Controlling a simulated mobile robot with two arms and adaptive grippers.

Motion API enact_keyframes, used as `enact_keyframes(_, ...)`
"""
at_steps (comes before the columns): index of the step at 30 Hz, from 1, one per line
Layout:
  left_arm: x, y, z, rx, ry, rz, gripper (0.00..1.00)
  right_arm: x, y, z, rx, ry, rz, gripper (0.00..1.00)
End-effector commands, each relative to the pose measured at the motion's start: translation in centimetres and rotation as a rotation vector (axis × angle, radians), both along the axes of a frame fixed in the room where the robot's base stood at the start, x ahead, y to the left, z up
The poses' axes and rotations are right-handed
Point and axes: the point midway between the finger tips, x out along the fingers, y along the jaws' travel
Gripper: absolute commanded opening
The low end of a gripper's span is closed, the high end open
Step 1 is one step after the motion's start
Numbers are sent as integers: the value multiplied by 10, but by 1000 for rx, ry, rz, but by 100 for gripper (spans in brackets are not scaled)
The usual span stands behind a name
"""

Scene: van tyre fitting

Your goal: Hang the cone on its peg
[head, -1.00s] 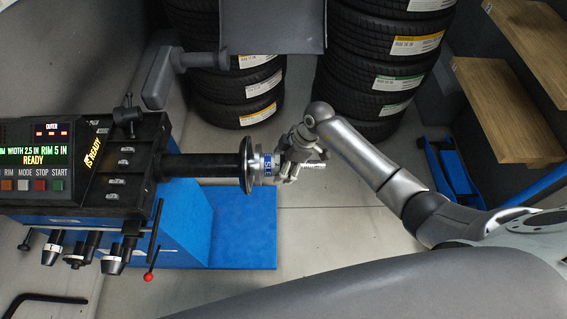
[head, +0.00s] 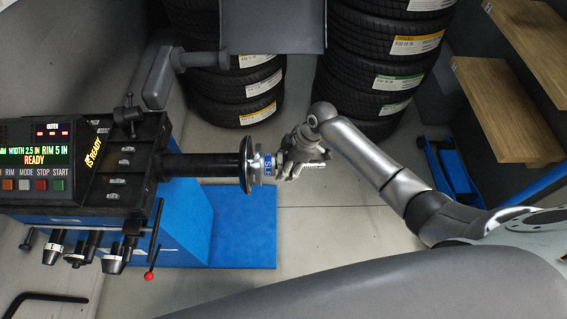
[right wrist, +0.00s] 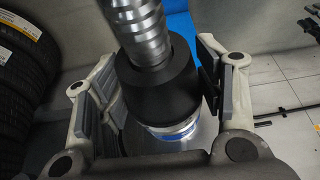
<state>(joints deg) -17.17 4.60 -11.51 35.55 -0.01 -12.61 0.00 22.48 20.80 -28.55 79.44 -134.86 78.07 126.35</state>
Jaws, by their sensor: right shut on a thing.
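The dark cone (right wrist: 158,82) sits around the threaded silver shaft (right wrist: 138,30) in the right wrist view, between the finger pads of my right gripper (right wrist: 165,85). My right gripper (head: 303,152) is shut on it; in the head view the fingers mostly hide the cone. A silver sleeve with a blue label (head: 267,166) is on the shaft beside it, towards the round flange (head: 247,165). A short bare peg (head: 28,240) sticks out below the machine's front, left of several hanging dark cones (head: 54,246). My left gripper is not in view.
The balancing machine's panel (head: 35,157) reads READY. A red-knobbed lever (head: 149,275) hangs right of the cones. A blue platform (head: 245,225) lies below the shaft. Tyre stacks (head: 385,75) stand behind, wooden shelves (head: 510,85) at right. The floor below my right arm is clear.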

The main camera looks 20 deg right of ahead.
Motion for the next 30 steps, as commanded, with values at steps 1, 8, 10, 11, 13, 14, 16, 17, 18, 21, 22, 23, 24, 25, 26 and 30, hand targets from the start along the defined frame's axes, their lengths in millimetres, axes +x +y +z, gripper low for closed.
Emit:
enact_keyframes(1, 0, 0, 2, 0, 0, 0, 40, 2, -2, 4, 2, -7, -3, 36)
enact_keyframes(8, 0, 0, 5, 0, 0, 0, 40, 1, -8, 4, 3, -9, -2, 36)
enact_keyframes(10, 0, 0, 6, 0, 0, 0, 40, 0, -10, 4, 3, -9, -2, 36)
enact_keyframes(11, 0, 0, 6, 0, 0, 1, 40, 0, -11, 4, 3, -9, -2, 36)
enact_keyframes(13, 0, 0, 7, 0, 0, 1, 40, -1, -13, 4, 3, -9, -2, 36)
enact_keyframes(14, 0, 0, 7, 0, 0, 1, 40, -1, -14, 4, 2, -9, -3, 36)
enact_keyframes(16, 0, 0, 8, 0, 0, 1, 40, -1, -16, 3, 3, -9, -3, 36)
enact_keyframes(17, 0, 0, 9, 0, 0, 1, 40, -2, -17, 3, 2, -8, -3, 36)
enact_keyframes(18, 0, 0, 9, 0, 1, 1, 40, -2, -18, 3, 2, -8, -3, 36)
enact_keyframes(21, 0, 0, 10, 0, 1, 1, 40, -3, -21, 3, 2, -8, -3, 36)
enact_keyframes(22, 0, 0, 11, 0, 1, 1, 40, -3, -22, 3, 1, -8, -3, 36)
enact_keyframes(23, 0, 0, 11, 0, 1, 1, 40, -3, -23, 3, 1, -8, -3, 36)
enact_keyframes(24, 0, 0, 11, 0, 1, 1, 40, -4, -24, 3, 1, -8, -3, 36)
enact_keyframes(25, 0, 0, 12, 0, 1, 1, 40, -4, -25, 3, 1, -8, -3, 36)
enact_keyframes(26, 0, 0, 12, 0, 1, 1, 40, -4, -25, 3, 1, -8, -3, 36)
enact_keyframes(30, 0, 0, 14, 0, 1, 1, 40, -5, -29, 3, 2, -7, -3, 36)
